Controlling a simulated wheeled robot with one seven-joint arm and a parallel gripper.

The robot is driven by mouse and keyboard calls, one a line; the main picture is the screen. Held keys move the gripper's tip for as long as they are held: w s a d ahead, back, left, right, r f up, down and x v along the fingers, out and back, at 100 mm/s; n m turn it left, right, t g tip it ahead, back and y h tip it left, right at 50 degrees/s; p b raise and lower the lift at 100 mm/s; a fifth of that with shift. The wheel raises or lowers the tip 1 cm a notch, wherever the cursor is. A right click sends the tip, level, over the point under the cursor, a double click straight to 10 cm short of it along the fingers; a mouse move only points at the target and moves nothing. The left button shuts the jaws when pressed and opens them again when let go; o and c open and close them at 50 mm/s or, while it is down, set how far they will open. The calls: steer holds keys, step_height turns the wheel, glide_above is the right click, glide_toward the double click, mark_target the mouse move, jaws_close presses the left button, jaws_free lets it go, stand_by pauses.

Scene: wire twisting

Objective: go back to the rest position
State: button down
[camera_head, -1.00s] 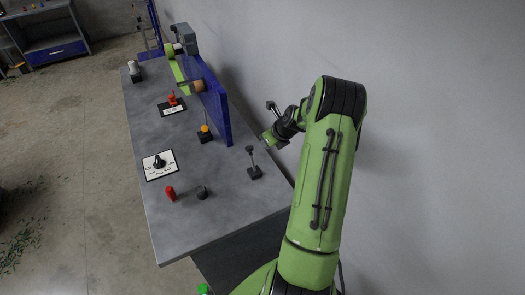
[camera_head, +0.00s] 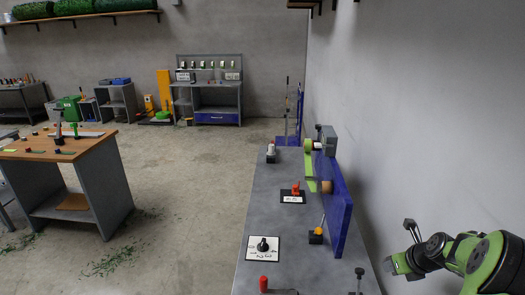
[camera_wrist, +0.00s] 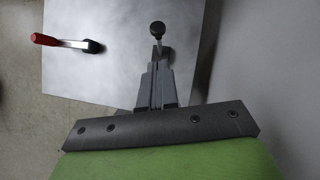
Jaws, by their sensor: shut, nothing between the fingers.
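My gripper (camera_wrist: 158,65) is shut and empty in the wrist view, its grey fingers together. Past its tips a short lever with a black knob (camera_wrist: 157,28) stands on the grey bench top (camera_wrist: 120,80). I cannot tell the gap between them from this view. In the head view my green and black arm (camera_head: 440,250) is at the lower right, between the bench and the wall. Its wrist end is to the right of the bench's blue panel (camera_head: 340,205). The fingertips are not clear there.
The bench holds a black knob on a white plate (camera_head: 263,246), a red control (camera_head: 295,188), a yellow-based lever (camera_head: 316,236) and a red handle (camera_head: 264,282). A grey wall (camera_head: 430,120) is close on the right. Open floor (camera_head: 200,180) lies left, with a wooden-topped table (camera_head: 60,146) beyond.

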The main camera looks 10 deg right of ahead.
steer(key=s+a+r+n+g+b, duration=0.1)
steer(key=s+a+r+n, duration=0.1)
steer(key=a+r+n, duration=0.55)
steer(key=s+a+r+n+g+b, duration=0.1)
steer(key=a+r+n, duration=0.3)
steer(key=a+n, duration=0.65)
steer(key=s+a+n+b, duration=0.1)
steer(key=s+a+n, duration=0.5)
steer(key=s+n, duration=0.3)
steer(key=s+a+r+n+t+b, duration=0.1)
steer(key=s+a+n, duration=0.6)
steer(key=s+n, duration=0.1)
steer(key=shift+s+a+n, duration=0.15)
steer(key=shift+s+n, duration=0.25)
steer(key=shift+s, duration=0.4)
